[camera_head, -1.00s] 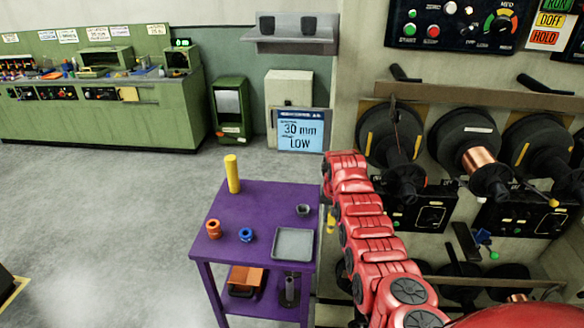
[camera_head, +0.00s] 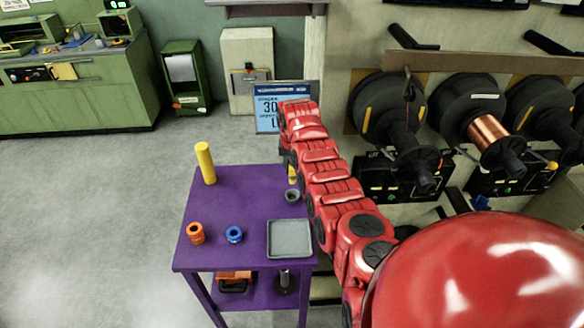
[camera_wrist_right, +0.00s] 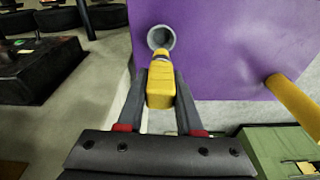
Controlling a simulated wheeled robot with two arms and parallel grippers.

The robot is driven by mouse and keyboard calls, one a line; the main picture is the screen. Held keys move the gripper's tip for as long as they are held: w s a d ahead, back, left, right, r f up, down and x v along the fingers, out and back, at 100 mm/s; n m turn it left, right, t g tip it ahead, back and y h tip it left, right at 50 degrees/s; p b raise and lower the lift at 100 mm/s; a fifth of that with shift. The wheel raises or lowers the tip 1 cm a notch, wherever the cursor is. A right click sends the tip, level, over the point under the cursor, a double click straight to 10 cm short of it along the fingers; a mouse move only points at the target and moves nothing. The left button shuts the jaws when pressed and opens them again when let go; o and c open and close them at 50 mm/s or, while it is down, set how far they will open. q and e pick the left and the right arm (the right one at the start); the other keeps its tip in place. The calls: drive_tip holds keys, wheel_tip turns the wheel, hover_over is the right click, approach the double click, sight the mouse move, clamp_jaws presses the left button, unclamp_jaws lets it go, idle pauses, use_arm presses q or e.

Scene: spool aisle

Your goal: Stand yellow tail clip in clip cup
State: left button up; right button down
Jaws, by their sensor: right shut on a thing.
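The yellow tail clip (camera_wrist_right: 160,88) is held between the two fingers of my right gripper (camera_wrist_right: 160,76), shut on it. In the head view a small part of the clip (camera_head: 292,175) shows just behind the clip cup (camera_head: 292,196), with my red arm hiding most of the gripper. The clip cup is a small grey round cup near the right edge of the purple table (camera_head: 240,203). In the wrist view the cup's open mouth (camera_wrist_right: 161,38) lies just beyond the clip's narrow tip. The tip looks close to the rim; I cannot tell whether they touch. My left gripper is not in view.
The table's middle is clear. Spools (camera_head: 476,115) hang on the rack to the right.

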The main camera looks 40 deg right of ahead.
sight(293, 182)
drive_tip(key=shift+w+f+b, duration=0.1)
drive_tip(key=shift+f+b, duration=0.05)
drive_tip(key=shift+b, duration=0.25)
drive_tip(key=shift+f+b, duration=2.25)
drive_tip(key=shift+f, duration=1.15)
drive_tip(key=shift+c, duration=2.4)
unclamp_jaws()
drive_tip(key=shift+r, duration=0.1)
